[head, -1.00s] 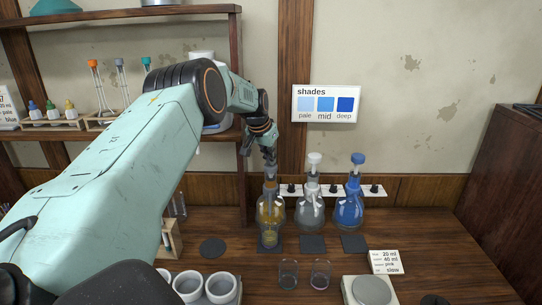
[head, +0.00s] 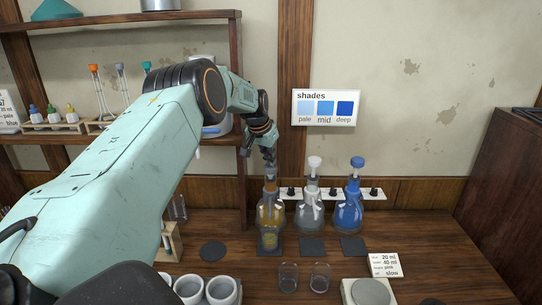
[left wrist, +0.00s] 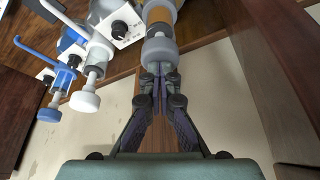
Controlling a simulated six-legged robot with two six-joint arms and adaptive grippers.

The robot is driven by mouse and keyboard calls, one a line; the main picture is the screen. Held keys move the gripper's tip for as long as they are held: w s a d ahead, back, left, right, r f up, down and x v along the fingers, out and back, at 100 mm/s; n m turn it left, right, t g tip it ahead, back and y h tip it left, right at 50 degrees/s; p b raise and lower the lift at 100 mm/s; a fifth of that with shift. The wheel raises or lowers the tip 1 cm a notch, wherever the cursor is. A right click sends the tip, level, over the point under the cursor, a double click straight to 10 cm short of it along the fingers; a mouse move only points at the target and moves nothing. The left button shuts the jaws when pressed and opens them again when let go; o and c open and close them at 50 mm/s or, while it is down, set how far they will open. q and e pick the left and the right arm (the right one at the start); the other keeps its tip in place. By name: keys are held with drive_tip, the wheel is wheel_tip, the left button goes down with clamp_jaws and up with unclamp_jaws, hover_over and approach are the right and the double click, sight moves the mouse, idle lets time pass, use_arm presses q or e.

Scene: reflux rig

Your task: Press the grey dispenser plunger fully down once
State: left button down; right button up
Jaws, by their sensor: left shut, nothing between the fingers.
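The grey plunger (left wrist: 158,50) tops the bottle of amber liquid (head: 271,210), the leftmost of three dispenser bottles. In the left wrist view, little stem shows between its cap and the bottle's collar. My left gripper (head: 269,168) points down over this plunger in the head view. Its fingers (left wrist: 159,72) are shut and empty, with their tips at the cap, seemingly touching it. How far the plunger is down is hard to judge. My right gripper is not in view.
The clear bottle with a white plunger (head: 314,161) and the blue bottle with a blue plunger (head: 357,162) stand to the right. Two empty-looking beakers (head: 288,277) (head: 320,277) and a balance (head: 370,291) are nearer. A shelf post (head: 237,120) rises close left of my gripper.

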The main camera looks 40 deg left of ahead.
use_arm(q)
drive_tip(key=shift+r+p, duration=1.55)
drive_tip(key=shift+r, duration=0.6)
drive_tip(key=shift+r, duration=2.95)
